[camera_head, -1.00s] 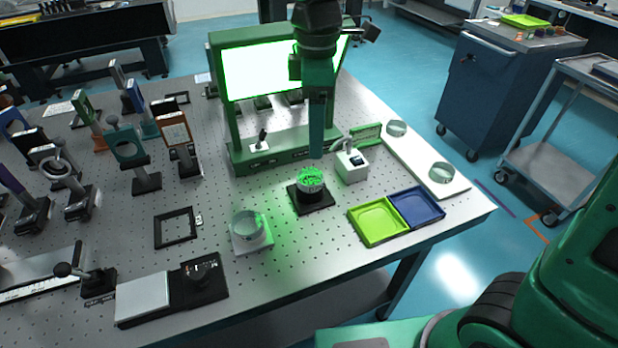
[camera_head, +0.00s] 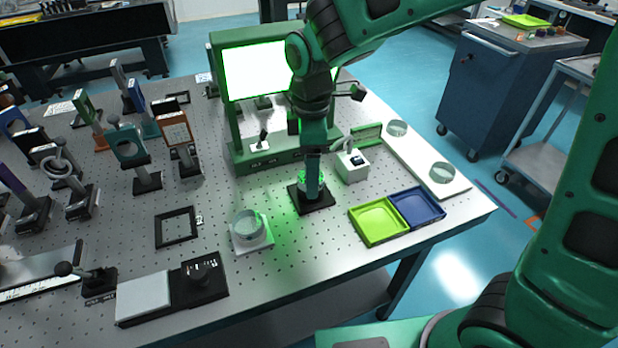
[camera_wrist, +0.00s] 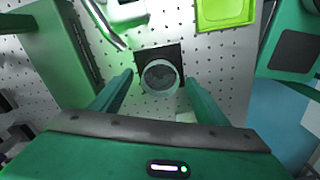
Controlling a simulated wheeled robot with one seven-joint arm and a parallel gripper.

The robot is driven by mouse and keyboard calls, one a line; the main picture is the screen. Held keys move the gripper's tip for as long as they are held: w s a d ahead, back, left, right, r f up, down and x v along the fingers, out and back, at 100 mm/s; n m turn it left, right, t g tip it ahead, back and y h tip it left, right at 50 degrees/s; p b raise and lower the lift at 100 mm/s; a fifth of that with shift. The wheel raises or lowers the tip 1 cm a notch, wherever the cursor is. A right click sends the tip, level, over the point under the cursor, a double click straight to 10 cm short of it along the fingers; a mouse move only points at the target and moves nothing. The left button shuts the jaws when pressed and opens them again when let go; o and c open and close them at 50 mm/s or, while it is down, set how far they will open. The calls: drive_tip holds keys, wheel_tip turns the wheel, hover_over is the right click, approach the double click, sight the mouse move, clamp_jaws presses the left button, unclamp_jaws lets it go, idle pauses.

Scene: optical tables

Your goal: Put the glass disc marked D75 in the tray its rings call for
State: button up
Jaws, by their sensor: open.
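In the wrist view the open fingers stand either side of the disc (camera_wrist: 160,77), with nothing visibly gripped. Other clear discs are one on a white stand (camera_head: 247,225) and two on a white board, one far (camera_head: 396,128) and one near (camera_head: 441,172). A yellow-green tray (camera_head: 377,223) and a blue tray (camera_head: 418,207) lie side by side, both empty.
The green frame with the bright screen (camera_head: 262,72) stands behind the disc. A small white device (camera_head: 351,166) is close on its right. Optical mounts crowd the table's left side. A black square frame (camera_head: 176,228) lies left of the white stand. The trays are near the table edge.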

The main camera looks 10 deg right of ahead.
drive_tip(key=shift+f, duration=0.1)
drive_tip(key=c, duration=1.3)
drive_tip(key=shift+c, duration=0.3)
